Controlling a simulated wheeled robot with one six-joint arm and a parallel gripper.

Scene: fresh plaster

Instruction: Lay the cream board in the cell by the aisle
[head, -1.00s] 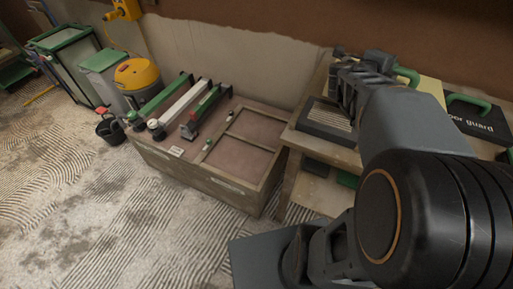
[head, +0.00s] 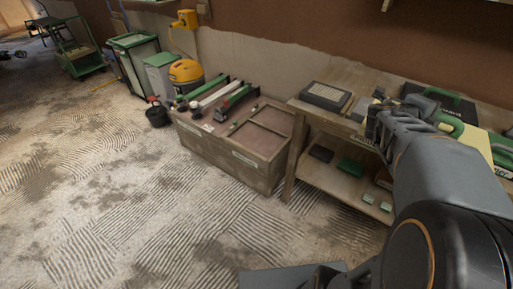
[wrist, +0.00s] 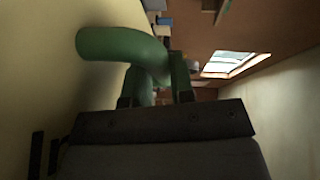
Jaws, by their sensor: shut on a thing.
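The cream board (head: 482,146) is at the right of the head view, partly hidden behind my arm. Its green handle (head: 448,122) shows beside my wrist. In the wrist view the handle (wrist: 120,44) is between the fingers of my gripper (wrist: 157,88), which is shut on it. The pale board face (wrist: 35,75) fills the left of that view. A low wooden chest (head: 240,163) stands left of the bench, apart from my gripper. Its top has bare framed cells at the right (head: 257,138); long tools (head: 210,95) lie across its left part.
A wooden bench (head: 300,108) holds a dark tray-like block (head: 326,96) and a black board (head: 452,103) with a green handle. Its lower shelf bears several small boxes. The ridged floor in front is clear.

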